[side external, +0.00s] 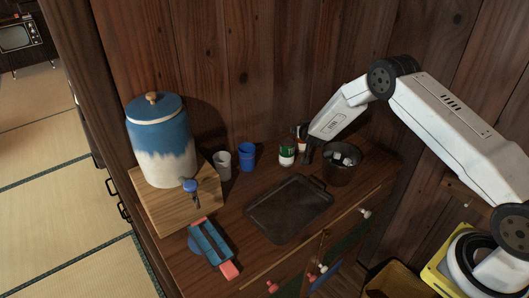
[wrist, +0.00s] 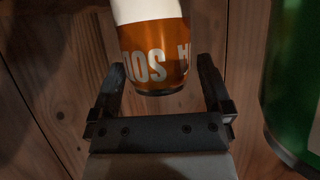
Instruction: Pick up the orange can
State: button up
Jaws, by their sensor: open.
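The orange can (wrist: 152,62) has a white upper part and an orange lower band with pale letters. In the wrist view it stands at the top middle, between the lines of my two gripper fingers. My gripper (wrist: 163,85) is open, with one finger on each side of the can's lower end; I cannot tell whether they touch it. In the side view the orange can (side external: 302,144) is partly hidden behind my gripper (side external: 304,147) at the back of the cabinet top.
A green can (wrist: 296,80) is close on the right in the wrist view; in the side view this green and white can (side external: 287,153) is left of my gripper. A dark bucket (side external: 341,166) is to its right. A black tray (side external: 289,207) lies in front. Wooden wall (side external: 240,70) behind.

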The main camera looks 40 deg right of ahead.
jog(key=shift+c, duration=0.2)
jog(key=c, duration=1.3)
jog(key=shift+r, duration=0.15)
jog(key=shift+r, duration=0.7)
jog(key=s+a+r, duration=0.3)
jog(key=s+r, duration=0.8)
jog(key=s, duration=0.2)
jog(key=shift+s+r, duration=0.15)
jog(key=shift+s, duration=0.15)
jog(key=shift+a, duration=0.1)
